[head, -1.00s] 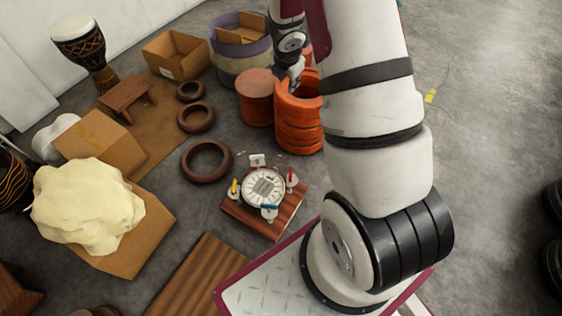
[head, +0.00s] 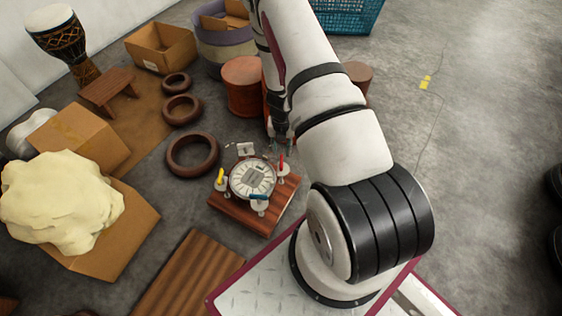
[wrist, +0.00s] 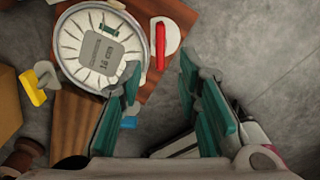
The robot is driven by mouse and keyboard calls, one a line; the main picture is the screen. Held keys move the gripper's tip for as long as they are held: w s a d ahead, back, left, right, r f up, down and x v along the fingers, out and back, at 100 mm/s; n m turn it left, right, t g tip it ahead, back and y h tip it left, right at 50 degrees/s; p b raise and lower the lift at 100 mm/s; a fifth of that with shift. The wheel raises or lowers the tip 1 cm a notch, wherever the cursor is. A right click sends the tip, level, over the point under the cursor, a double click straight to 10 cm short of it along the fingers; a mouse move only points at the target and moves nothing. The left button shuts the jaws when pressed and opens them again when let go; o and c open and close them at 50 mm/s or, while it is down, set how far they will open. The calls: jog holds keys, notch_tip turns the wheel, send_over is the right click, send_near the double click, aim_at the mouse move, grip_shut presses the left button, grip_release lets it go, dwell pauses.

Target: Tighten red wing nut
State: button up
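The red wing nut (head: 282,163) stands at the right rim of a round drum head (head: 253,178) with a pale segmented face, on a wooden board (head: 240,213). In the wrist view the red wing nut (wrist: 160,46) is a narrow upright bar beside a white tab, ahead of and between the fingertips. My gripper (wrist: 157,75) is open and empty, its green-padded fingers spread apart. In the head view my gripper (head: 281,144) hangs just behind the red wing nut, partly hidden by my arm. No contact shows.
Yellow (head: 221,177), blue (head: 259,197) and white (head: 245,149) wing nuts stand around the rim. Brown rings (head: 192,170) and a reddish-brown drum body (head: 243,103) lie behind. A box with cream material (head: 130,235) is at left.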

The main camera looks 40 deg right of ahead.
aim_at(281, 160)
notch_tip(281, 160, down, 7)
jog(key=shift+f+b, duration=0.1)
jog(key=shift+b, duration=1.15)
jog(key=shift+c, duration=0.2)
grip_shut()
